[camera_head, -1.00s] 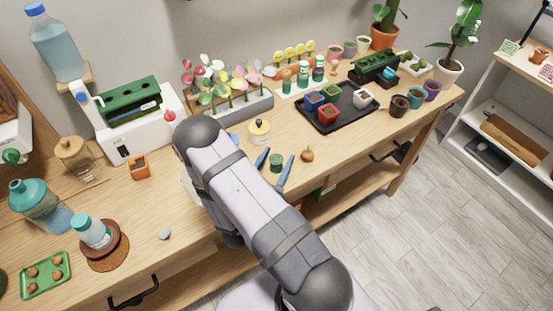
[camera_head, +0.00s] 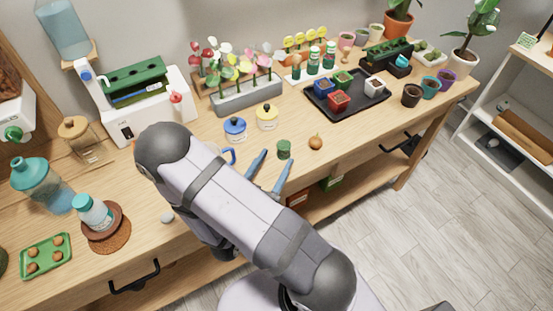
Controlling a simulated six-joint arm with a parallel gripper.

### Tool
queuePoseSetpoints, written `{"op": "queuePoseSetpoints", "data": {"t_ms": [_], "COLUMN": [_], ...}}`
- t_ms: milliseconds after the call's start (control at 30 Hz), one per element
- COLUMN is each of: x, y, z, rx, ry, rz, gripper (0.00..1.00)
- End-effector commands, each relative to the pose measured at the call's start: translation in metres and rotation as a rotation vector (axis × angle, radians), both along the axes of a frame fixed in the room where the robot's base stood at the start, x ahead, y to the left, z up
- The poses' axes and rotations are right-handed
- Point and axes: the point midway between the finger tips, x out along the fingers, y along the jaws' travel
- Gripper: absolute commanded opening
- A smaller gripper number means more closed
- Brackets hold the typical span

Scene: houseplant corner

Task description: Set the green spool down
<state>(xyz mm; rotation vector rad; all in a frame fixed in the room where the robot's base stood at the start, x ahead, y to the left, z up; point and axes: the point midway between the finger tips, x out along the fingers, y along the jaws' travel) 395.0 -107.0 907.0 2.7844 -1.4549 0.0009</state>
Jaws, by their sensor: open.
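The green spool (camera_head: 284,149) stands upright on the wooden table (camera_head: 345,150), near its front edge. My gripper (camera_head: 278,157) has two blue fingers, spread open. Their tips lie just in front of the spool, on its lower-left side, and it appears free of them. Whether a fingertip still touches it cannot be told from this angle. My arm hides the table to the left of the fingers.
An orange-brown bulb (camera_head: 315,143) lies to the right of the spool. A yellow-lidded jar (camera_head: 267,117) and a blue-lidded jar (camera_head: 235,129) stand behind. A black tray (camera_head: 381,107) holds several small pots farther right.

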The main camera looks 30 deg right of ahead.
Motion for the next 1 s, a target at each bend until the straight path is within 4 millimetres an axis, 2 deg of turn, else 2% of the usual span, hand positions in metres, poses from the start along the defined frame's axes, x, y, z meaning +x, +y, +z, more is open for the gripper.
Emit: {"op": "queuePoseSetpoints", "data": {"t_ms": [500, 667, 767, 867, 1000], "x": [-0.001, -0.005, -0.009, -0.016, -0.029], "y": [0.001, -0.011, -0.027, -0.052, -0.095], "z": [0.001, 0.012, 0.032, 0.064, 0.123], "rx": [0.0, 0.001, 0.006, 0.019, 0.044], "ry": [0.0, -0.001, -0.013, -0.047, -0.131], "rz": [-0.002, -0.035, -0.089, -0.172, -0.318], "gripper": [0.53, 0.53, 0.53, 0.53, 0.53]}}
